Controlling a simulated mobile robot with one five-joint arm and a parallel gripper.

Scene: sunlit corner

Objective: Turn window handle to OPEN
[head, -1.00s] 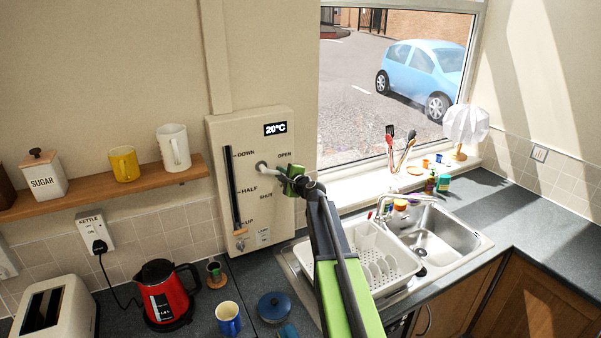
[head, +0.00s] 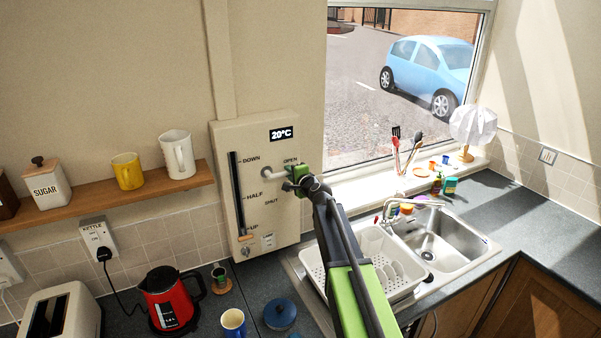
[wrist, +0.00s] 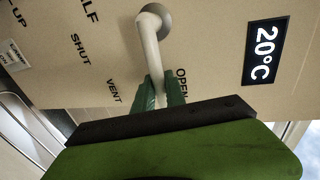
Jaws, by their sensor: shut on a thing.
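The window handle is a pale lever (head: 279,173) on a round pivot on the cream wall panel (head: 238,150). It points right and is nearly level in the head view. My gripper (head: 300,173) is shut on its outer end. In the wrist view the handle (wrist: 150,46) runs from its grey pivot to between my green fingers (wrist: 160,92). The printed OPEN mark (wrist: 182,83) lies right beside the fingers. The VENT mark (wrist: 114,91) is on the other side, somewhat farther off, with SHUT beyond it. The fingers hide the handle's tip.
A vertical slider with a wooden knob (head: 246,238) is on the panel's left side, its knob near UP. The window (head: 400,80) is to the right. Below are a dish rack (head: 318,268), a sink, a red kettle (head: 170,297) and mugs. A shelf (head: 110,193) is at left.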

